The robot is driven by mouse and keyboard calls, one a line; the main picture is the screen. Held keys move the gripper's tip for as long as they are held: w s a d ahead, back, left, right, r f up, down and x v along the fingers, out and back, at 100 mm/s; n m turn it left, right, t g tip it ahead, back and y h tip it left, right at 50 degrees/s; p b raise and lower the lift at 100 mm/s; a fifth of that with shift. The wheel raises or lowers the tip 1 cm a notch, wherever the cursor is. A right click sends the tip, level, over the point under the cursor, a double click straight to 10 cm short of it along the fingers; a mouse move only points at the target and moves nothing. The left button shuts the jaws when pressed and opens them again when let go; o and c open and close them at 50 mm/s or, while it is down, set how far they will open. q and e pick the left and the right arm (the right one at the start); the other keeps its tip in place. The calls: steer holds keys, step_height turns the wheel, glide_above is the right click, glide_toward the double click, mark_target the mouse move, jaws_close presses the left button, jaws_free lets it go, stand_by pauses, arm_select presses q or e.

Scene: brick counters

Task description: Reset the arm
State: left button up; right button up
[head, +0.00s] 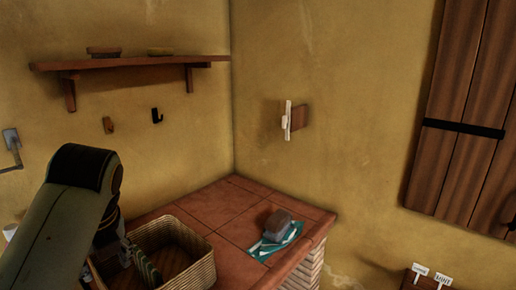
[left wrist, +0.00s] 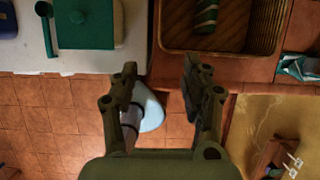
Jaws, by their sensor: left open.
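My left arm comes in from the lower left in the head view, and its gripper (head: 110,245) is beside the left end of a woven basket (head: 197,243). In the left wrist view the gripper (left wrist: 159,72) points down with its two fingers apart and nothing between them. It is in front of the counter edge, over the tiled floor. The basket also shows at the top of that view (left wrist: 165,42), with a green striped item (left wrist: 205,18) lying in it. My right gripper is in neither view.
A grey block (head: 278,222) sits on a teal-and-white cloth or packet (head: 265,245) on the tiled counter (head: 220,203). A green board (left wrist: 85,25) and a dark green ladle-like tool (left wrist: 46,30) lie on the pale counter. A wooden shelf (head: 130,62) hangs on the wall.

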arm_select(q)
steer(key=s+f+n+h, duration=0.2)
steer(key=s+n, duration=2.1)
steer(key=n, duration=0.1)
step_height(320, 180, down, 42)
steer(key=s+a+n+b, duration=0.1)
steer(key=s+a+b, duration=0.2)
steer(key=b, duration=1.1)
steer(key=s+f+g+b, duration=0.1)
steer(key=s+f+b, duration=0.4)
steer(key=s+f, duration=0.4)
steer(key=s+f+g+b, duration=0.1)
steer(key=s+f+b, duration=0.4)
steer(key=f, duration=1.1)
steer(key=s, duration=0.3)
steer(key=shift+s+a+n+h, duration=0.3)
steer(key=shift+s+a, duration=0.05)
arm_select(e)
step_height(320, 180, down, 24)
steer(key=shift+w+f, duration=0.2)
